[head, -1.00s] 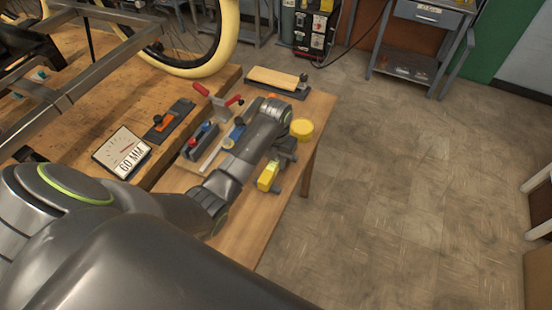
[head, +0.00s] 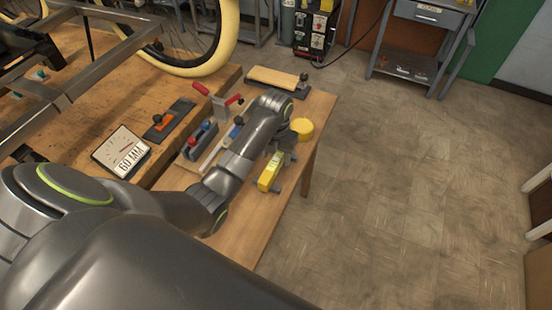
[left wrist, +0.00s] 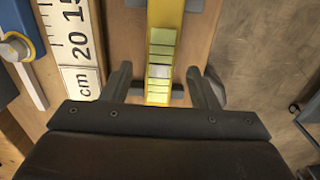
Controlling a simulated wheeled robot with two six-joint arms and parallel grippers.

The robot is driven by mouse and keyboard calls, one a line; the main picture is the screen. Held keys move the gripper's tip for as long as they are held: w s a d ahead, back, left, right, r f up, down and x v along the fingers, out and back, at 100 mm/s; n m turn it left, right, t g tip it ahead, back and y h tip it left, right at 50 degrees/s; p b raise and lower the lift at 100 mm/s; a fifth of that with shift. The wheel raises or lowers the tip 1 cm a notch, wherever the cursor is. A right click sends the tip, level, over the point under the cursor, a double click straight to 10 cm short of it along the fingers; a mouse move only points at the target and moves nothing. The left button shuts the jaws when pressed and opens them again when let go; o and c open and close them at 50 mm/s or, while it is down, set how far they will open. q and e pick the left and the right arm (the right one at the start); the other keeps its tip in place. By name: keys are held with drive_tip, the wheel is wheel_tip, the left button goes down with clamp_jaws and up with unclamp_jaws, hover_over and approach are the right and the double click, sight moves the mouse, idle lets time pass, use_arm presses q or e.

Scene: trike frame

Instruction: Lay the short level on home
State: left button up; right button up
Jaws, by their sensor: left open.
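The short level appears to be the yellow bar (head: 270,172) lying on the right part of the wooden bench; my arm hides part of it. In the left wrist view the yellow bar (left wrist: 163,45) has pale green windows and runs between my fingers. My left gripper (head: 284,152) is just at the level's far end in the head view. In the left wrist view the left gripper (left wrist: 162,84) is open, one finger on each side of the bar, with gaps at both sides. I cannot tell which spot is home. My right gripper is not in view.
A ruler (left wrist: 80,50) lies left of the bar. A yellow round thing (head: 302,130), a block with red and blue knobs (head: 199,140), a red-handled clamp (head: 222,101) and a 60 MM card (head: 122,152) are nearby. The bench's right edge is close; open floor lies beyond.

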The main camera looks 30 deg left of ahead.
use_arm(q)
wheel_tip(320, 180, up, 7)
drive_tip(key=shift+r+p, duration=0.1)
drive_tip(key=shift+p, duration=0.8)
wheel_tip(320, 180, up, 8)
drive_tip(key=p, duration=0.8)
drive_tip(key=shift+f, duration=0.2)
